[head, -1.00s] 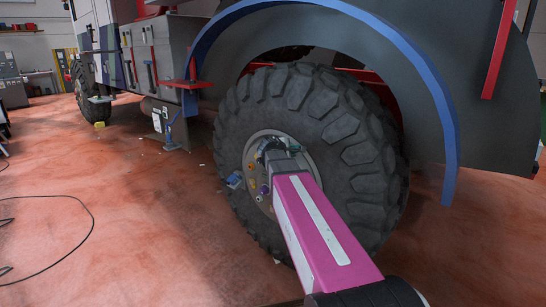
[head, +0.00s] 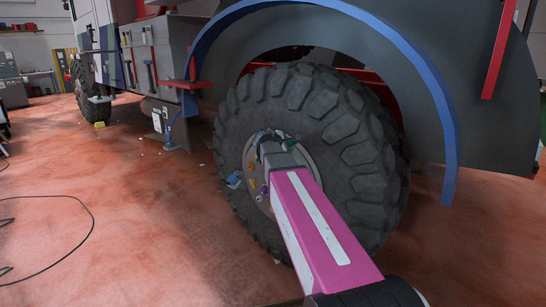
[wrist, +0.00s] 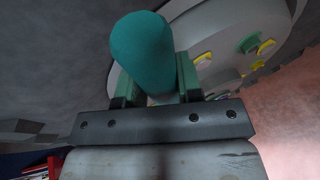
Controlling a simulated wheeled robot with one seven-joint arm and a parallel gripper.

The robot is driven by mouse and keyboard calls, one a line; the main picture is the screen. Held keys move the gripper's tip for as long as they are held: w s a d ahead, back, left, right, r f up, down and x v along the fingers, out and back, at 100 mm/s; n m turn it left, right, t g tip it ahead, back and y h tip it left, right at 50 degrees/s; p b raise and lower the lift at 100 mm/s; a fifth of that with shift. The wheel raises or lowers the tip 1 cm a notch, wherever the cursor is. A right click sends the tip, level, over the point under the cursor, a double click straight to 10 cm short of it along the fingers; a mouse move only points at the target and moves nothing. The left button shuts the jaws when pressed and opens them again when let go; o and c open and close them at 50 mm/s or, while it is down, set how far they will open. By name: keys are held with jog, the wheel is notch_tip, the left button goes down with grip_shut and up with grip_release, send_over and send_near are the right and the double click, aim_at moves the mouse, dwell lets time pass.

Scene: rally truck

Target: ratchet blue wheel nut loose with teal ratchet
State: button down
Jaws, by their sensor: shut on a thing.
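The teal ratchet (wrist: 143,50) is between my gripper's green fingers in the wrist view, its rounded handle end towards the camera. My gripper (wrist: 152,88) is shut on it. In the head view my gripper (head: 268,136) is at the upper part of the wheel hub, beyond my magenta arm link. A dark green part shows just right of it. The ratchet's head and its contact with any nut are hidden.
The big black tyre (head: 330,125) surrounds the hub under a blue-edged wheel arch (head: 425,70). Green and yellow pieces (wrist: 265,47) sit on the pale rim in the wrist view. A black cable (head: 85,215) lies on the reddish floor at left, which is otherwise mostly clear.

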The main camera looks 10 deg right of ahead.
jog(key=shift+r, duration=0.1)
jog(key=shift+w+a+r+n+g+h, duration=0.2)
jog(key=shift+w+a+r+n, duration=0.15)
jog(key=shift+w+r, duration=0.15)
jog(key=shift+w+a+r+n+g+h, duration=0.1)
jog(key=shift+w+a+r+n+g, duration=0.1)
jog(key=shift+w+a+r+n, duration=0.25)
jog(key=shift+s+d+r, duration=0.1)
jog(key=shift+d, duration=0.05)
jog(key=shift+r, duration=0.1)
jog(key=shift+w+a+r+n+g+h, duration=0.45)
jog(key=shift+w+a+r, duration=0.35)
jog(key=shift+w, duration=0.25)
jog(key=shift+r, duration=0.1)
jog(key=shift+s+d+f+m+t+y, duration=0.25)
jog(key=shift+s+d+f+m+y, duration=0.1)
jog(key=shift+s+d+f, duration=0.45)
jog(key=shift+a, duration=0.15)
jog(key=shift+s, duration=0.1)
